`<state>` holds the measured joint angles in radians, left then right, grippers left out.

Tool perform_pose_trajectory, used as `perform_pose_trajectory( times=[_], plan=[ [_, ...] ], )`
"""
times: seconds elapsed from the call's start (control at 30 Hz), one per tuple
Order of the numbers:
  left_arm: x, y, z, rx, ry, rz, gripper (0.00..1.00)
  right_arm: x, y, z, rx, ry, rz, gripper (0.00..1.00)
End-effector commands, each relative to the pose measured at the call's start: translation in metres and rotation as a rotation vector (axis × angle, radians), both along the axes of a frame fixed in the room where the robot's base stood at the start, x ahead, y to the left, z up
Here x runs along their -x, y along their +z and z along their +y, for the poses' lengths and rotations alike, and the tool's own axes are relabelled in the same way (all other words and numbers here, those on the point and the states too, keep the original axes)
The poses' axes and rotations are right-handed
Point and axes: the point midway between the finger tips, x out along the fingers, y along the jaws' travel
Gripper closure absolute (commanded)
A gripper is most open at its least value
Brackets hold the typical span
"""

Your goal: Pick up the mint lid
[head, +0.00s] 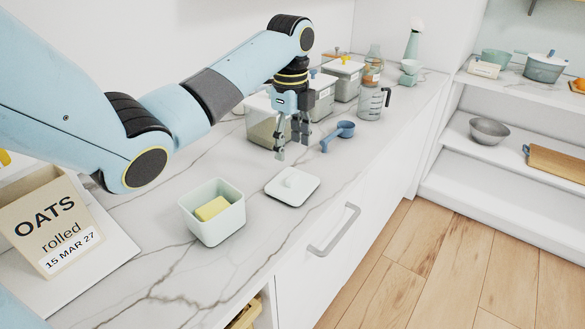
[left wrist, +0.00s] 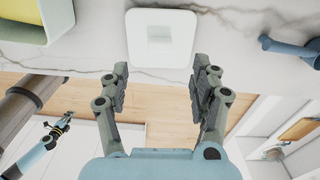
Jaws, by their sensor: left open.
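A blue scoop (head: 338,135) lies right of the gripper. Lidded canisters (head: 343,82) and a measuring jug (head: 373,101) stand behind. An oats box (head: 58,228) is at the left. The counter's front edge, above a drawer handle (head: 335,229), is close to the lid.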

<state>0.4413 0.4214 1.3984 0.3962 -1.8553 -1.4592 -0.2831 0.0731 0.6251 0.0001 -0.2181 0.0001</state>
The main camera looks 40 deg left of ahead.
Motion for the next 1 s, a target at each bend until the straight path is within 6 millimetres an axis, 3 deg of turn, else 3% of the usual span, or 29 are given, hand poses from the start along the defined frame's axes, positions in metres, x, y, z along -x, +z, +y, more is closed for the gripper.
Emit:
perform_pose_trajectory(
  times=[0.1,0.23,0.4,0.63,0.9,1.0],
  plan=[
    [0.0,-0.021,-0.001,0.001,0.002,0.002,0.37,0.02,0.0,-0.007,0.008,0.002,0.028,1.0],
    [0.0,-0.035,-0.001,0.001,0.002,0.0,0.37,0.033,0.001,-0.014,0.017,0.004,0.049,1.0],
    [-0.001,-0.051,-0.001,0.0,0.004,0.0,0.37,0.027,0.005,-0.016,0.019,0.005,0.04,1.0],
    [-0.002,-0.085,-0.001,0.0,0.004,-0.001,0.37,0.011,0.008,-0.003,0.003,0.001,0.013,1.0],
    [-0.002,-0.09,0.0,-0.002,0.003,-0.003,0.37,0.013,0.008,0.002,-0.002,-0.001,0.017,1.0],
    [-0.002,-0.09,0.0,-0.002,0.003,-0.003,0.48,0.016,0.007,0.0,0.0,0.0,0.021,1.0]
  ],
)
